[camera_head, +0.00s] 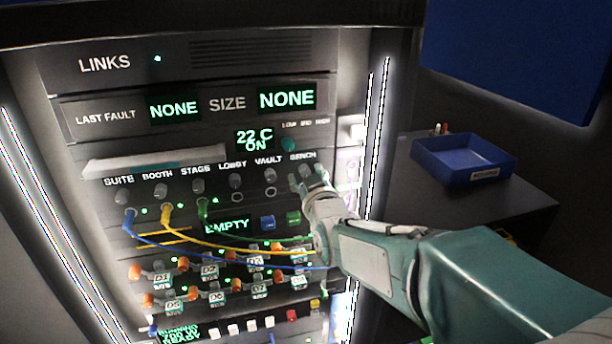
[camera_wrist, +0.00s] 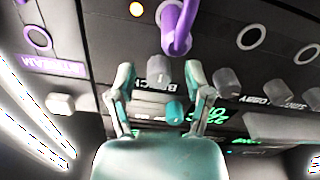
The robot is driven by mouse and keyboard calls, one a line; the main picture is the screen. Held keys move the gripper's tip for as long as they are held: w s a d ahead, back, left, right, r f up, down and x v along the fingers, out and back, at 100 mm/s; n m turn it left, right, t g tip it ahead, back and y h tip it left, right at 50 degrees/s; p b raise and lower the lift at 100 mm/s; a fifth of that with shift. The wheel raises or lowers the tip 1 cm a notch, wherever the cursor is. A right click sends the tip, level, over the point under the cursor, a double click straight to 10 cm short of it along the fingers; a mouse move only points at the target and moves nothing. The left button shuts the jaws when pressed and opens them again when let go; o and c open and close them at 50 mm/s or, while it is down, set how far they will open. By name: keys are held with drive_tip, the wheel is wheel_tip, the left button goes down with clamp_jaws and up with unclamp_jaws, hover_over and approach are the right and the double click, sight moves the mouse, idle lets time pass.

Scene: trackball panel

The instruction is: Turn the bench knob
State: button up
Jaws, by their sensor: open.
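The bench knob (camera_wrist: 158,71) is a small grey knob beside the upside-down BENCH label in the wrist view. It lies between the two fingertips of my open gripper (camera_wrist: 160,78), with a visible gap on each side. In the head view my gripper (camera_head: 307,180) is at the panel just below the BENCH label (camera_head: 302,156) and covers most of the knob. The wrist view does not clearly show how far the fingertips are from the panel face.
A purple cable (camera_wrist: 178,28) is plugged in close to the bench knob. A teal knob (camera_wrist: 177,110) sits on its other side. The vault knob (camera_head: 270,174) is left of my gripper. Yellow and blue cables (camera_head: 230,250) hang below. A blue bin (camera_head: 455,178) stands right.

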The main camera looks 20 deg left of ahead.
drive_tip(key=shift+c, duration=0.4)
clamp_jaws()
drive_tip(key=shift+m, duration=0.4)
drive_tip(key=m, duration=1.7)
drive_tip(key=shift+m, duration=0.3)
